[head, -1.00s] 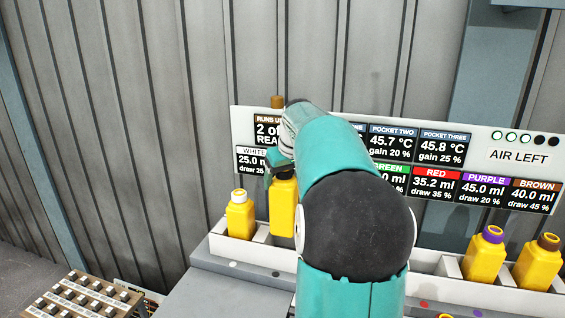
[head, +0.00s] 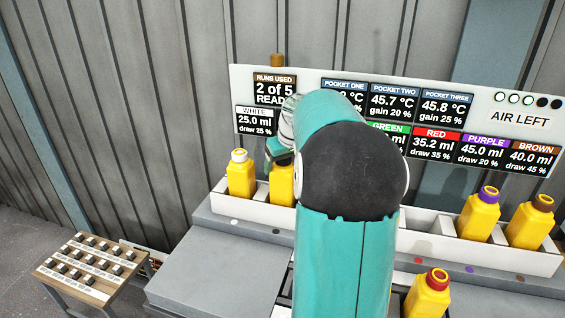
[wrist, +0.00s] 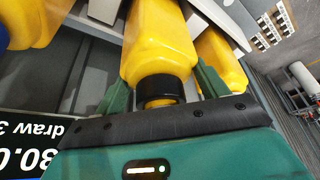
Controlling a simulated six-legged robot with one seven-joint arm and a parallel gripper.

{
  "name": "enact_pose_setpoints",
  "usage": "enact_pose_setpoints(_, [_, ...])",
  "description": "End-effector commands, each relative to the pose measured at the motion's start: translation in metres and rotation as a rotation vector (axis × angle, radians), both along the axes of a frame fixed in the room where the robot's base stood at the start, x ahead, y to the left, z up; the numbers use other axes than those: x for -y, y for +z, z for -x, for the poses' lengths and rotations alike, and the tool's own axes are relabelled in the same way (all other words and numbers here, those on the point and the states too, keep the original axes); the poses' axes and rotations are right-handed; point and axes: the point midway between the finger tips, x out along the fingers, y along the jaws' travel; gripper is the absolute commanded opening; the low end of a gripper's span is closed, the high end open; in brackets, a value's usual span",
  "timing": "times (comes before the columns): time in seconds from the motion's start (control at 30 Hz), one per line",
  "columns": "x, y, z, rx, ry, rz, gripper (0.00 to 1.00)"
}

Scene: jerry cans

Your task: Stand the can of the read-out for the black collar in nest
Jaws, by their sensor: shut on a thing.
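The yellow can with the black collar (wrist: 160,45) is upright in the second slot from the left of the white rack, and its body shows in the head view (head: 282,190). My gripper (wrist: 162,90) is shut on it at the collar, with one green finger on each side. In the head view my gripper (head: 280,150) covers the can's top. Whether its base is lifted off the rack floor I cannot tell. The black read-out is hidden behind my arm, and I cannot make out the nest behind it.
A white-collared can (head: 240,178) stands close left of the held one. Purple (head: 480,215) and brown (head: 530,222) cans stand at the rack's right. A red-collared can (head: 428,297) stands in front. The read-out panel (head: 400,85) rises behind; a switch table (head: 90,268) is left.

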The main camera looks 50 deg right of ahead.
Motion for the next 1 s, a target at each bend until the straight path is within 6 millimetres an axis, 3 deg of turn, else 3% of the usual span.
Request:
enact_pose_setpoints(0.47, [0.0, -0.011, 0.0, 0.0, 0.0, 0.0, 0.38])
enact_pose_setpoints(0.5, [0.0, -0.012, 0.0, 0.0, 0.0, 0.0, 0.75])
enact_pose_setpoints(0.63, [0.0, -0.012, 0.0, 0.0, 0.0, 0.0, 0.98])
enact_pose_setpoints(1.0, [-0.001, -0.006, 0.002, 0.001, 0.0, 0.001, 0.98])
